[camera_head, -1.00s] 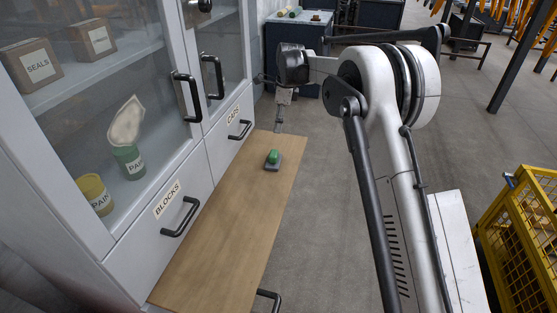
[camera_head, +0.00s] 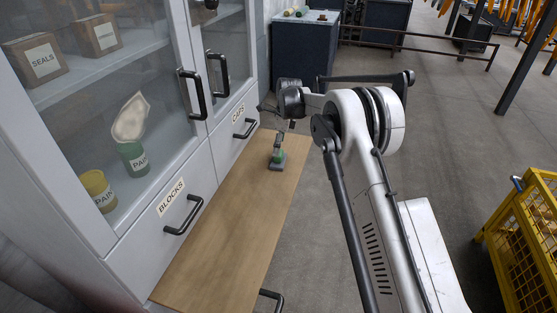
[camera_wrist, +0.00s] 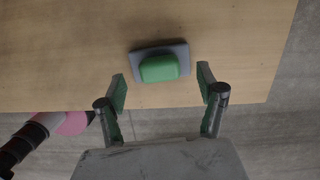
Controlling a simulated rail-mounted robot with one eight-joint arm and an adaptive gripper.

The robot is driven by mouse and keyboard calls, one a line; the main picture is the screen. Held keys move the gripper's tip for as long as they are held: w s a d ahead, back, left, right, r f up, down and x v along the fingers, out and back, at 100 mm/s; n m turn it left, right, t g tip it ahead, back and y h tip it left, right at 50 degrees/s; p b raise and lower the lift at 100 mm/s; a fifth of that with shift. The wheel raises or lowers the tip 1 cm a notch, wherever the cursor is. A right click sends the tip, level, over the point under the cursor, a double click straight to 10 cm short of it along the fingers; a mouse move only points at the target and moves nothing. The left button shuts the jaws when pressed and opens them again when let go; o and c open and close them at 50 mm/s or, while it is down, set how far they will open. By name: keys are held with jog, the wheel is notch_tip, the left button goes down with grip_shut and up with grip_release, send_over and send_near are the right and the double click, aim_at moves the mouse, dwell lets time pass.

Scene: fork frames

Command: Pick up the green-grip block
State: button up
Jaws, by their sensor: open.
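The green-grip block (camera_wrist: 159,68) is a grey slab with a rounded green grip on top. It lies on the wooden board (camera_wrist: 60,60), near the edge closest to my gripper in the wrist view. In the head view the block (camera_head: 276,165) sits on the far part of the board (camera_head: 215,235). My gripper (camera_wrist: 161,85) is open and empty, its two fingers spread wider than the green grip. In the head view my gripper (camera_head: 279,145) is above the block and partly covers it.
A glass-fronted cabinet (camera_head: 120,260) with BLOCKS and CAPS drawers stands left along the board. A dark cabinet (camera_head: 303,60) stands behind. A yellow crate (camera_head: 520,240) is at the far right. The near part of the board is clear.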

aim_at(277, 164)
jog(key=shift+f, duration=2.65)
jog(key=shift+s, duration=0.1)
jog(key=c, duration=1.3)
